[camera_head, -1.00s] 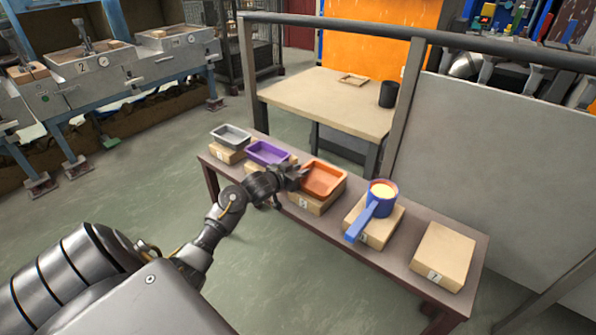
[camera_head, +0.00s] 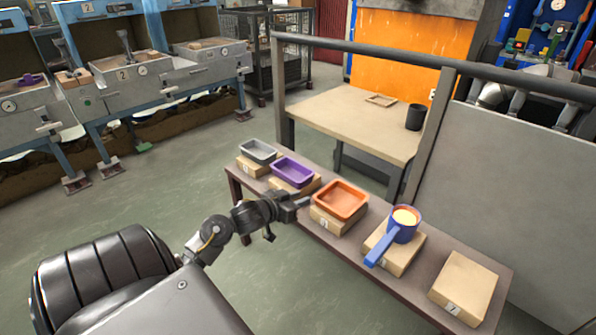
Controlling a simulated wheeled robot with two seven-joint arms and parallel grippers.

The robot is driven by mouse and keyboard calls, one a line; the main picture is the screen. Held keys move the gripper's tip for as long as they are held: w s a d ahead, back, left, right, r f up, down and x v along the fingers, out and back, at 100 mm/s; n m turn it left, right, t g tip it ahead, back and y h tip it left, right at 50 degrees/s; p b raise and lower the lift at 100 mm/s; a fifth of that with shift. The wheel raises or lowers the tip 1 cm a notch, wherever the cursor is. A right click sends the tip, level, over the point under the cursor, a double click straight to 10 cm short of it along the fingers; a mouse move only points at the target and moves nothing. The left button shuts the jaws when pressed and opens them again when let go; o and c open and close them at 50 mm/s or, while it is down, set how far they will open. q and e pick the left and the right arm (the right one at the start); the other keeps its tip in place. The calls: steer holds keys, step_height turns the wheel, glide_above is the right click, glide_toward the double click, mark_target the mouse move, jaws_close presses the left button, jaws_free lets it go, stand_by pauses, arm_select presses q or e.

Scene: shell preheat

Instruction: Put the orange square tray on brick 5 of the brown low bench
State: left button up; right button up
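The orange square tray (camera_head: 341,199) rests on the middle brick (camera_head: 334,221) of the brown low bench (camera_head: 301,226). My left gripper (camera_head: 304,203) is just left of the tray's near-left side, apparently apart from it. Its fingers are too small and dark to show whether they are open. The far-left brick (camera_head: 250,168) carries a grey tray (camera_head: 258,151). The brick beside it carries a purple tray (camera_head: 292,171). The near-right brick (camera_head: 465,286) is bare, and its label looks like a 1. The other labels are hard to read. My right gripper is out of view.
A blue ladle-like pot (camera_head: 404,222) with pale yellow contents stands on the brick right of the orange tray, handle towards me. A grey rail (camera_head: 367,62) runs behind the bench. A wooden table (camera_head: 352,120) with a dark cup (camera_head: 415,117) stands beyond.

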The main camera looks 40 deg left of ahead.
arm_select(q)
steer(key=s+d+f+g+y, duration=0.1)
steer(key=s+d+f+g, duration=0.3)
steer(key=s+d+f, duration=0.55)
steer(key=s+d+f+m+g, duration=0.1)
steer(key=s+d+f+g, duration=0.1)
steer(key=s+d, duration=0.4)
steer(key=s+d+f+m+g+h, duration=0.1)
steer(key=s+d+f+g, duration=0.2)
steer(key=s, duration=0.8)
steer(key=d+g, duration=0.2)
steer(key=d, duration=0.2)
steer(key=shift+d, duration=0.25)
steer(key=shift+s, duration=0.1)
